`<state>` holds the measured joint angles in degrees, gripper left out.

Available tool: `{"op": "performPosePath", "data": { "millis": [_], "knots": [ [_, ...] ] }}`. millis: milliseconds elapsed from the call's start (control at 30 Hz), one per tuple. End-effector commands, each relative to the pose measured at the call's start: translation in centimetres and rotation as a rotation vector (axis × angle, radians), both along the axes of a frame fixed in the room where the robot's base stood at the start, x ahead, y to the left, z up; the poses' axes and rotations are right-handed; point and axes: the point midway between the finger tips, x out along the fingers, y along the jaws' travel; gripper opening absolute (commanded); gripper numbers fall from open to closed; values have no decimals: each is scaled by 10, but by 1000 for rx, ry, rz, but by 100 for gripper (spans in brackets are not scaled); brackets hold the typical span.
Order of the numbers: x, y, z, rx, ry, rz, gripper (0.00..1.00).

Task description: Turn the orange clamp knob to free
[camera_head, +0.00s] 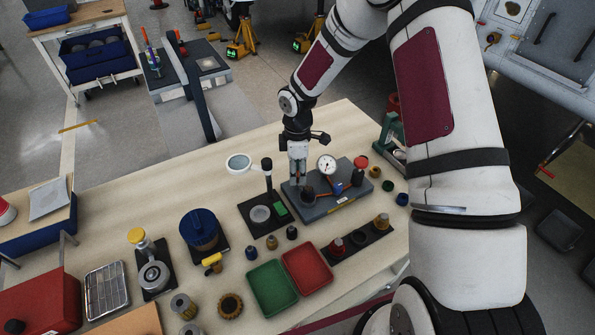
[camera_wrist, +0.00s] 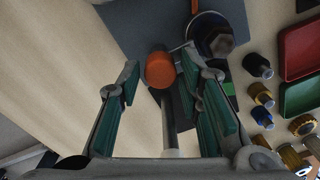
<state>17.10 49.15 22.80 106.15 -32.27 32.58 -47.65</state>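The orange clamp knob (camera_wrist: 159,70) shows in the wrist view as a short orange cylinder near my fingertips. My gripper (camera_wrist: 160,78) is open, with one green-padded finger on each side of the knob and a gap at least on the left; I cannot tell whether the right finger touches it. In the head view my gripper (camera_head: 299,182) points down over the left part of a grey fixture plate (camera_head: 325,206). The gripper hides the knob there. A dark hexagonal piece (camera_wrist: 215,40) sits close to the knob; it also shows in the head view (camera_head: 308,193).
A dial gauge (camera_head: 326,164) and a red-topped knob (camera_head: 361,162) stand on the plate, right of my gripper. A magnifier stand (camera_head: 267,167) is close on the left. Green (camera_head: 272,288) and red (camera_head: 307,268) trays lie in front. The bench behind left is clear.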

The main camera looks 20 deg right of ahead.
Motion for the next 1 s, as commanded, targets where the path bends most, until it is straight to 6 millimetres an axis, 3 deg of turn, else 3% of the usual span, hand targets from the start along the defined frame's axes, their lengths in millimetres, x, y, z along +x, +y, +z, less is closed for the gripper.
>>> {"op": "performPosePath", "data": {
  "millis": [300, 467, 1000],
  "knots": [
    [0, 0, -3, 0, -1, -1, 33],
    [0, 0, -3, 0, -1, -1, 0],
    [0, 0, -3, -1, 0, -126, 0]
  ]
}}
